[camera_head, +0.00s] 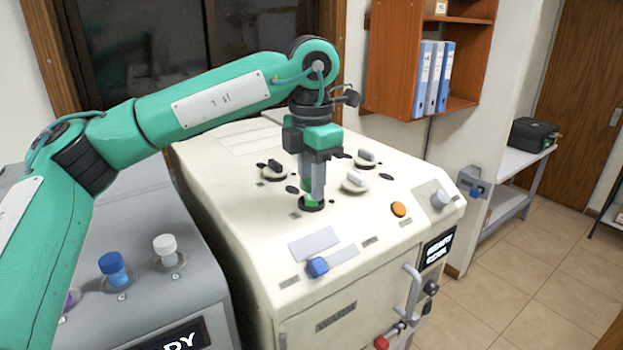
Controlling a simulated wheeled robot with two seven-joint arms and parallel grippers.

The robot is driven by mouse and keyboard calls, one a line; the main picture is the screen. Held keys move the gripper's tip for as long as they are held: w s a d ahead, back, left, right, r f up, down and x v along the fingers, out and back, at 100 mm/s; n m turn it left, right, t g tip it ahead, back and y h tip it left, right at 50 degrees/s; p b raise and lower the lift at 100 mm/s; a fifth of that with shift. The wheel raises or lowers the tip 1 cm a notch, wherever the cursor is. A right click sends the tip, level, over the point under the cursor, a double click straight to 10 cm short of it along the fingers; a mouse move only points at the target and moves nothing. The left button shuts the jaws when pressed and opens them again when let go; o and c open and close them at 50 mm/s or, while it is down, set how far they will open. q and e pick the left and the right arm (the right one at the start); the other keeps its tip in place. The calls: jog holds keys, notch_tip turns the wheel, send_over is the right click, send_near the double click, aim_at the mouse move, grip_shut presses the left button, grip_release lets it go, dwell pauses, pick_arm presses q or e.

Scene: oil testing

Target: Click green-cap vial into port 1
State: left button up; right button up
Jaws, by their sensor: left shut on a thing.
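My left gripper (313,188) points straight down over the top of the cream machine (255,215). It is shut on the green-cap vial (308,197), of which only a bit of green shows between and beside the fingers. The fingertips are right at a dark round port (312,205) on the machine's top. The vial's lower part is hidden, so I cannot tell how deep it sits in the port. No port number is readable. My right gripper is not in view.
Knobs (355,181), an orange button (398,209) and a blue knob (317,267) stand on the machine's top. A grey machine at left holds a blue-capped vial (115,268) and a white-capped vial (165,247). Tiled floor (520,260) is free at right.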

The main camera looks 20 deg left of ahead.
pick_arm(q)
jog(key=shift+f, duration=0.1)
jog(key=o, duration=1)
jog(key=shift+r, duration=0.4)
notch_tip(320, 180, up, 5)
jog(key=shift+f+b, duration=0.1)
jog(key=shift+b, duration=0.95)
notch_tip(320, 180, up, 8)
jog(key=shift+r, duration=0.1)
